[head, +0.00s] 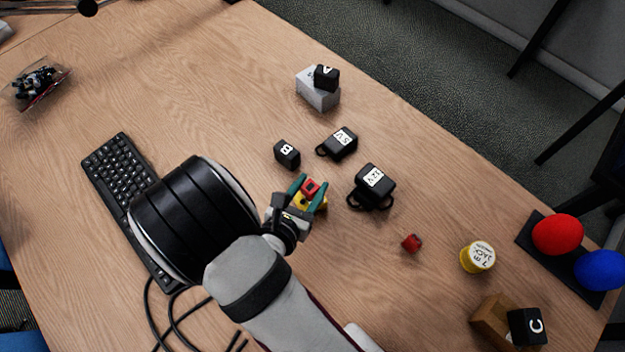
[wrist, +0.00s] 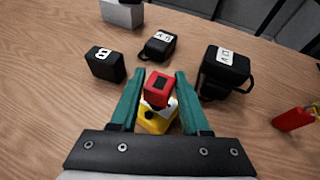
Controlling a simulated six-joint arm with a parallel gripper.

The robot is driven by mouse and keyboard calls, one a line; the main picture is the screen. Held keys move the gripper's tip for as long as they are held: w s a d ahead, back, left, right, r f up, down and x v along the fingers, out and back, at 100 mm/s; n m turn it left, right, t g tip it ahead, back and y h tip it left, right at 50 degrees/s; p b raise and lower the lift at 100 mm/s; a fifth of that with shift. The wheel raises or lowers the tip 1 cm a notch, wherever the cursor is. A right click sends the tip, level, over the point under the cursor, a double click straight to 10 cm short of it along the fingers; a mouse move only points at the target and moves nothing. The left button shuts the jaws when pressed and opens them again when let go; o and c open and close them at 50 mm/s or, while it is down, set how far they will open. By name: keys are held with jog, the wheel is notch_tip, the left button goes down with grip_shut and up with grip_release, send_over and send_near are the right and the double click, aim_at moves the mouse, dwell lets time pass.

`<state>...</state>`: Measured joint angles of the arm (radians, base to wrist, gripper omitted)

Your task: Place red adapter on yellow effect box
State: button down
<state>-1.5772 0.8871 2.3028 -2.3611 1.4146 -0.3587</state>
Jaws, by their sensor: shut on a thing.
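The red adapter (head: 311,187) is between the fingertips of my gripper (head: 309,188). In the wrist view, the red adapter (wrist: 158,86) shows a dark square on its face, and my gripper (wrist: 159,76) has a green finger on each side of it, shut on it. The yellow effect box (head: 312,203) lies directly below the adapter and is partly hidden by the fingers. It also shows in the wrist view (wrist: 158,124), with a white patch and dark knob. I cannot tell whether the adapter touches the box.
Black adapters lie close by: B (head: 287,154), 5V (head: 341,142) and 12V (head: 373,182). A small red piece (head: 411,243) and a yellow jar (head: 477,257) are to the right. A grey box (head: 317,90) bears another black block. A keyboard (head: 118,172) lies left.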

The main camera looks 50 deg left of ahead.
jog(key=shift+f, duration=0.1)
jog(key=shift+c, duration=1.8)
grip_release()
jog(key=shift+s+r, duration=0.2)
jog(key=shift+s, duration=0.05)
jog(key=v, duration=1.1)
jog(key=shift+s+d, duration=0.15)
jog(key=shift+d, duration=0.1)
jog(key=shift+r, duration=0.15)
